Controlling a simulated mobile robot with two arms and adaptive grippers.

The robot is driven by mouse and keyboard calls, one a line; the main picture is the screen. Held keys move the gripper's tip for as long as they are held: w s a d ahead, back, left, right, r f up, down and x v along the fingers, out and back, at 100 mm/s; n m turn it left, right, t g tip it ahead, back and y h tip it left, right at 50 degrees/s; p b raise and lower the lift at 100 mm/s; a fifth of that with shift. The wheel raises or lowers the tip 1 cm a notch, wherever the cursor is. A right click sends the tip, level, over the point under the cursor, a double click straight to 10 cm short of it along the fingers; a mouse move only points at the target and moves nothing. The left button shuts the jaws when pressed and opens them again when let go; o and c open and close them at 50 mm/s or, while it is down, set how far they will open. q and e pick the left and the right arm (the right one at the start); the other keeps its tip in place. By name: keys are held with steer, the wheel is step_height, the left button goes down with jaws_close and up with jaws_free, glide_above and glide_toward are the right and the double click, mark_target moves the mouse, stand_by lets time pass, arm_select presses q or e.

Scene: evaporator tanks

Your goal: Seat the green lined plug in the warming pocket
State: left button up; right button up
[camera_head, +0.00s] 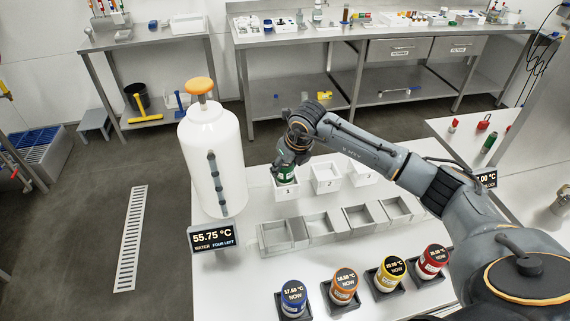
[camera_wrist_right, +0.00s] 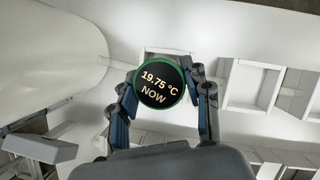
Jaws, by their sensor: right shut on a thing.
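The green plug (camera_head: 286,174) is held upright in my right gripper (camera_head: 291,160), whose fingers are closed on it. It is over the white box marked 1 (camera_head: 288,194); I cannot tell whether its bottom is inside the box. In the right wrist view the plug's round black top (camera_wrist_right: 160,83) has a green rim and reads 19.75 °C NOW, with a finger on each side. No label names the warming pocket; a white box marked 2 (camera_head: 326,184) and a row of grey square pockets (camera_head: 325,236) stand nearby. My left gripper is not in view.
A white tank (camera_head: 212,150) stands left of the gripper, with a 55.75 °C display (camera_head: 216,237) below it. Blue (camera_head: 293,297), orange (camera_head: 343,288), yellow (camera_head: 389,275) and red (camera_head: 432,262) plugs stand in dark holders along the front. Bare tabletop lies between them and the pockets.

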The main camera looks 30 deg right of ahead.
steer(key=o, duration=0.9)
steer(key=shift+f, duration=0.2)
steer(key=o, duration=0.4)
steer(key=shift+r, duration=0.1)
steer(key=shift+r, duration=0.25)
steer(key=shift+s+r, duration=0.1)
steer(key=shift+r, duration=0.2)
steer(key=b+v, duration=0.2)
steer(key=v, duration=0.9)
steer(key=shift+r, duration=0.1)
